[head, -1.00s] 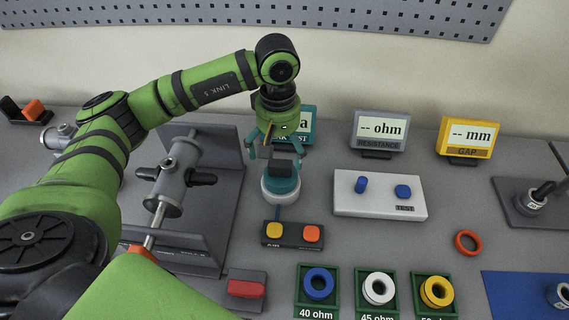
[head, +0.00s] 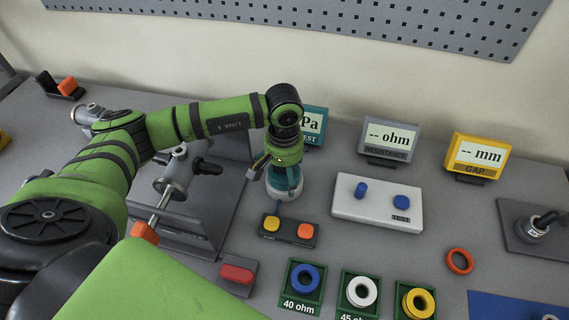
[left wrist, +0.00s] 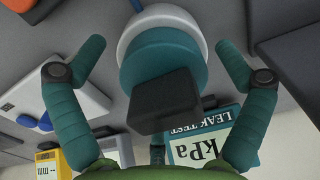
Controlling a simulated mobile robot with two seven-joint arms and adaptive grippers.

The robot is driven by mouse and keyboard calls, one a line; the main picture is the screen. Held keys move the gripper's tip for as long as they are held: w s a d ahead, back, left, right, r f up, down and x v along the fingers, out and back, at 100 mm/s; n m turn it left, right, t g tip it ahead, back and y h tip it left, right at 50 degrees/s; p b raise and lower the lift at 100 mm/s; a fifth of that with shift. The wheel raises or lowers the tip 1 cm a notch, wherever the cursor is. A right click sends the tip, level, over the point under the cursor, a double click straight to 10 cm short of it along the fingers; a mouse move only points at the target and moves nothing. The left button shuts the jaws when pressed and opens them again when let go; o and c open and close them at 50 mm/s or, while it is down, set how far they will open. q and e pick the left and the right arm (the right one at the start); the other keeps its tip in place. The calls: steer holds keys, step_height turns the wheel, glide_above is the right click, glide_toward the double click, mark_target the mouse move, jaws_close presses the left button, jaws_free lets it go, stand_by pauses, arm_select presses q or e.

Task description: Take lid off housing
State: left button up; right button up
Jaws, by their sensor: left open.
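The housing (head: 279,193) is a white round base standing upright behind the button box. Its teal lid (head: 293,181) sits on it, with a dark block-shaped handle (left wrist: 163,98) on top, clear in the left wrist view. My left gripper (head: 276,168) is directly above the lid and hides the handle in the head view. In the left wrist view its teal fingers (left wrist: 161,50) are open, one on each side of the lid, with gaps showing. They hold nothing. My right gripper is not in view.
A button box (head: 289,230) stands just in front of the housing, and the leak test display (head: 313,124) behind it. A grey metal fixture (head: 205,205) is close on the left. A white box with blue knobs (head: 377,202) stands to the right. Ring trays (head: 302,283) lie in front.

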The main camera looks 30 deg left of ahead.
arm_select(q)
steer(key=shift+a, duration=0.1)
steer(key=shift+c, duration=0.4)
steer(key=c, duration=1.2)
steer(key=shift+r, duration=0.1)
steer(key=shift+r+b, duration=0.25)
steer(key=shift+b, duration=0.05)
steer(key=r+b, duration=0.2)
steer(key=r, duration=0.1)
steer(key=shift+s+d+r, duration=0.15)
steer(key=shift+d+r, duration=0.1)
steer(key=shift+d, duration=0.1)
steer(key=s+d+r+b, duration=0.1)
steer(key=s+d+r, duration=0.1)
steer(key=s+d+r+b, duration=0.1)
steer(key=s+d+r, duration=0.1)
steer(key=d+r, duration=0.1)
steer(key=s+d+r+b, duration=0.1)
steer(key=s+d+r, duration=0.1)
steer(key=s+d, duration=0.1)
steer(key=shift+d+r, duration=0.25)
steer(key=shift+r+p, duration=0.55)
steer(key=shift+r, duration=1.15)
